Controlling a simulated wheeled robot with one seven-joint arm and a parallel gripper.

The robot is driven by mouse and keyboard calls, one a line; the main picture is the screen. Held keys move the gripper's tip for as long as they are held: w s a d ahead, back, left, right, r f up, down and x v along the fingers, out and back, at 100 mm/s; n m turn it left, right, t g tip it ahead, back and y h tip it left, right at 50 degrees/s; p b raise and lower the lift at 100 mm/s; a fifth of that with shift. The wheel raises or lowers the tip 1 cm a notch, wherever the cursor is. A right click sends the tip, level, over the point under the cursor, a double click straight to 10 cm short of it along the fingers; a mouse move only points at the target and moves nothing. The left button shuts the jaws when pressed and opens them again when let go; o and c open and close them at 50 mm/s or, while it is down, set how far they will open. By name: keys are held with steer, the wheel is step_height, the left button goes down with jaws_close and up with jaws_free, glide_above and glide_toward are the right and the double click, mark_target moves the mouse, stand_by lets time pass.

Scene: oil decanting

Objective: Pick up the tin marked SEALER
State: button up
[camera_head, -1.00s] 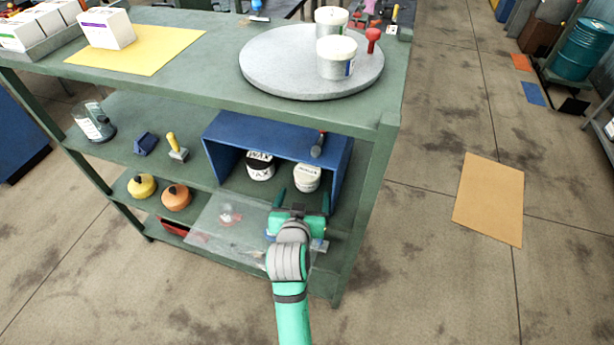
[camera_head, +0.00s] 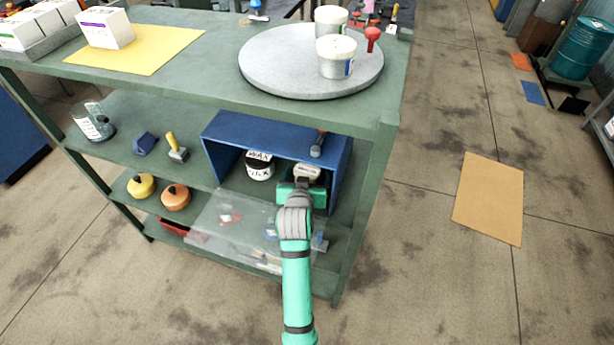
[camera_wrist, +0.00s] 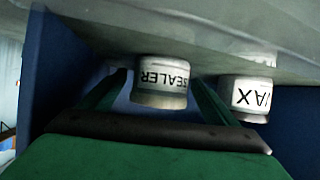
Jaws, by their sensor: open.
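The SEALER tin (camera_wrist: 160,78) is a white tin with a dark-lettered label, upside down in the wrist view. It stands inside the open-fronted blue box (camera_head: 250,135) on the shelf; in the head view its top (camera_head: 307,171) shows just past my gripper (camera_head: 302,187). My gripper is open, with its green fingers on either side of the tin in the wrist view (camera_wrist: 159,80). I cannot tell whether they touch it. The WAX tin (camera_head: 260,166) stands beside it to the left in the head view and also shows in the wrist view (camera_wrist: 251,98).
The box's right wall (camera_head: 342,175) is close to my gripper. A dark tool (camera_head: 318,145) lies on the box's top. A clear sheet (camera_head: 225,235) sticks out below the box. Two pale tins stand on the round grey slab (camera_head: 275,65) above.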

steer(key=c, duration=1.2)
steer(key=shift+c, duration=0.8)
steer(key=shift+r, duration=0.15)
